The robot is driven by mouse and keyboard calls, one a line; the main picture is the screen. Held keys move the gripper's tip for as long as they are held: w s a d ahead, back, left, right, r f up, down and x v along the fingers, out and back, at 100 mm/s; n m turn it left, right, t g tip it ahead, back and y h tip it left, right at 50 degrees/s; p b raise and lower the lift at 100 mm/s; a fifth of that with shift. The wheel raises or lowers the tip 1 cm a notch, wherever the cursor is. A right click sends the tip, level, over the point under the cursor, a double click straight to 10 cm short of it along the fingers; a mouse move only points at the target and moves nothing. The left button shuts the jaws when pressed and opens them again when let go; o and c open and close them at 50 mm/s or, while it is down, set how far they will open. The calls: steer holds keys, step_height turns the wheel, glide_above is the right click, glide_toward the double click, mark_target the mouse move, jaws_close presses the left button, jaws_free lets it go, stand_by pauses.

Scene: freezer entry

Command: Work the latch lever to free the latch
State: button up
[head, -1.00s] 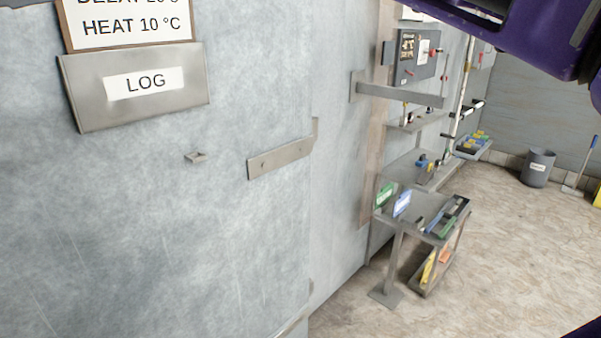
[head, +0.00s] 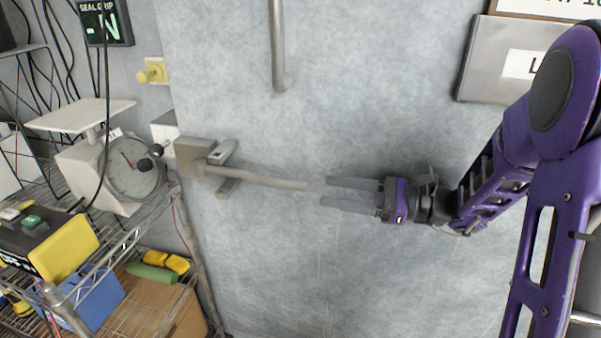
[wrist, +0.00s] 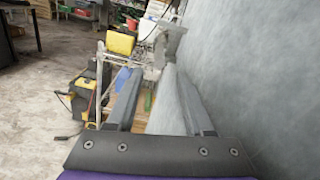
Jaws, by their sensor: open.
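The latch lever (head: 262,181) is a grey bar that sticks out nearly level to the right from the latch body (head: 192,158) on the pale freezer door. My gripper (head: 325,191) is open and empty, its two fingers pointing left at the lever's free end. The fingertips look close to that end in the head view; whether they touch it I cannot tell. In the wrist view the lever (wrist: 172,100) runs away between the two open fingers (wrist: 158,100), with the latch body (wrist: 172,38) at its far end.
A vertical door handle (head: 278,45) is above the lever. A dial scale (head: 130,165) and a wire shelf (head: 120,275) with boxes stand close on the left. A yellow knob (head: 152,72) is on the wall. The door surface (head: 330,270) below the lever is clear.

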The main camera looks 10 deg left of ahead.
mark_target(288, 183)
steer(key=a, duration=0.9)
steer(key=shift+a+r, duration=0.15)
steer(key=shift+a, duration=0.1)
jaws_close()
stand_by(0.9)
